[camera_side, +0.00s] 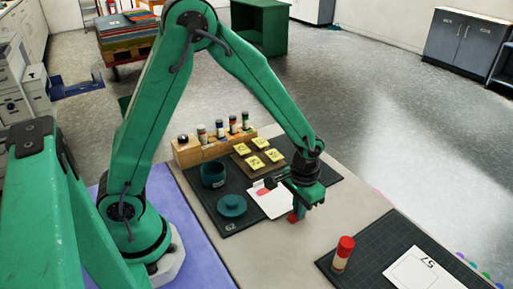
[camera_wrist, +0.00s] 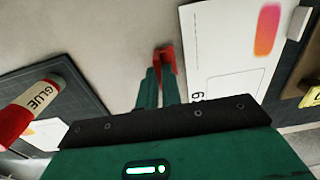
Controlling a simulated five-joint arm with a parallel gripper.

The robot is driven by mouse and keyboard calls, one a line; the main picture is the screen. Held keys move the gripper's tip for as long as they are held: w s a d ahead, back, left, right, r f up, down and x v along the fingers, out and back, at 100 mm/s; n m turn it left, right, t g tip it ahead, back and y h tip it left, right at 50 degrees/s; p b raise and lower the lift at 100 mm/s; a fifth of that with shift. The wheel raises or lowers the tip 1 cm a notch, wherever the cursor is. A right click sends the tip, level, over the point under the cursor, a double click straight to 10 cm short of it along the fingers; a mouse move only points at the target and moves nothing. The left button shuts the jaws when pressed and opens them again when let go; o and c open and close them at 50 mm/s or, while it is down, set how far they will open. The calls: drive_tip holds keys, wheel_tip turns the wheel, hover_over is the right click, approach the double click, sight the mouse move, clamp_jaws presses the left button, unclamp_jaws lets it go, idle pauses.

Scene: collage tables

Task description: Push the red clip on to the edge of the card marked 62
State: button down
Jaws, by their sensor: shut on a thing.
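The red clip (camera_wrist: 166,56) is held between the tips of my gripper (camera_wrist: 160,82). In the side view the clip (camera_side: 293,217) shows as a small red piece under my gripper (camera_side: 298,208), low over the pale table. The white card (camera_wrist: 222,62) has an orange-pink blot and a number starting with 6, the rest cut off by my gripper. In the side view the card (camera_side: 272,207) lies partly behind my gripper. The clip is right beside the card's near edge; I cannot tell whether it touches it.
A glue stick (camera_side: 343,254) stands on a dark mat at right beside a card marked 57 (camera_side: 425,272). A teal pot (camera_side: 213,174), a round teal lid (camera_side: 232,206), yellow notes (camera_side: 258,143) and a wooden bottle rack (camera_side: 188,155) are around the other mat.

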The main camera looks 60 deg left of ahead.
drive_tip(key=shift+a, duration=1.45)
idle(2.1)
drive_tip(key=c, duration=1.5)
unclamp_jaws()
drive_tip(key=shift+r, duration=0.1)
wheel_tip(320, 180, up, 7)
